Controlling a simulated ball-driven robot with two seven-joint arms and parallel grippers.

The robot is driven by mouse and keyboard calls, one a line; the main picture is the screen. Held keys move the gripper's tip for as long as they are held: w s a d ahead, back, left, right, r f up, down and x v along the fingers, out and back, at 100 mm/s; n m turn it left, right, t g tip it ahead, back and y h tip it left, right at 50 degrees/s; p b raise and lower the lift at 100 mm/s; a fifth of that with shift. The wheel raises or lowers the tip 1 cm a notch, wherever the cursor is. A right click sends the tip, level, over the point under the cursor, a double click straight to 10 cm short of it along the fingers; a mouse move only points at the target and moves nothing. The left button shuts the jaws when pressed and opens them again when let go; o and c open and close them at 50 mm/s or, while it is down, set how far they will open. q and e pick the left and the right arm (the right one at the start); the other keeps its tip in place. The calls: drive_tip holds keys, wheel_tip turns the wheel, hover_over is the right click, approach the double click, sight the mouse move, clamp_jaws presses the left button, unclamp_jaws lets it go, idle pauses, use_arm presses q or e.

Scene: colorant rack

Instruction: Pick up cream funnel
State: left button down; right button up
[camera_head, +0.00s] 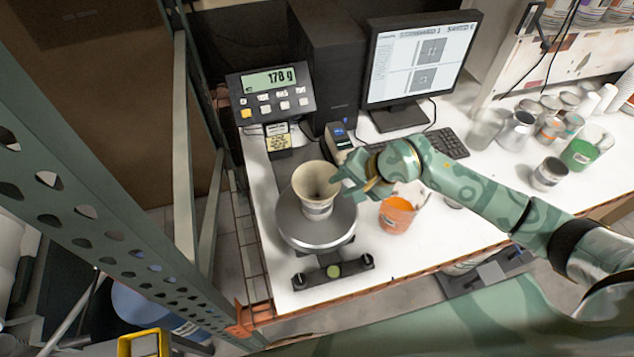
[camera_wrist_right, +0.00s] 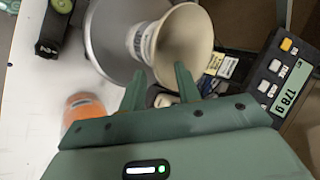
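The cream funnel (camera_head: 314,181) stands upright, wide mouth up, over the round metal pan (camera_head: 322,235) of the scale. A pale, printed band shows below its cone. In the right wrist view the funnel (camera_wrist_right: 185,45) lies just ahead of my fingers, its mouth facing the camera. My right gripper (camera_head: 344,184) is at the funnel's right side in the head view. In the wrist view its two fingers (camera_wrist_right: 160,82) are apart, with the tips near the rim. I cannot tell whether they touch it. My left gripper is not in view.
The scale display (camera_head: 270,80) reads 178 g behind the pan. An orange cup (camera_head: 397,215) stands right of the pan, under my right arm. A monitor (camera_head: 420,60) and keyboard (camera_head: 446,142) are behind. Several cans stand at right. A green rack post (camera_head: 100,190) rises at left.

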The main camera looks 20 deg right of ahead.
drive_tip(key=shift+w+a+f, duration=0.2)
drive_tip(key=shift+a+f, duration=0.1)
drive_tip(key=shift+f, duration=0.2)
drive_tip(key=shift+d, duration=0.15)
drive_tip(key=shift+c, duration=0.6)
clamp_jaws()
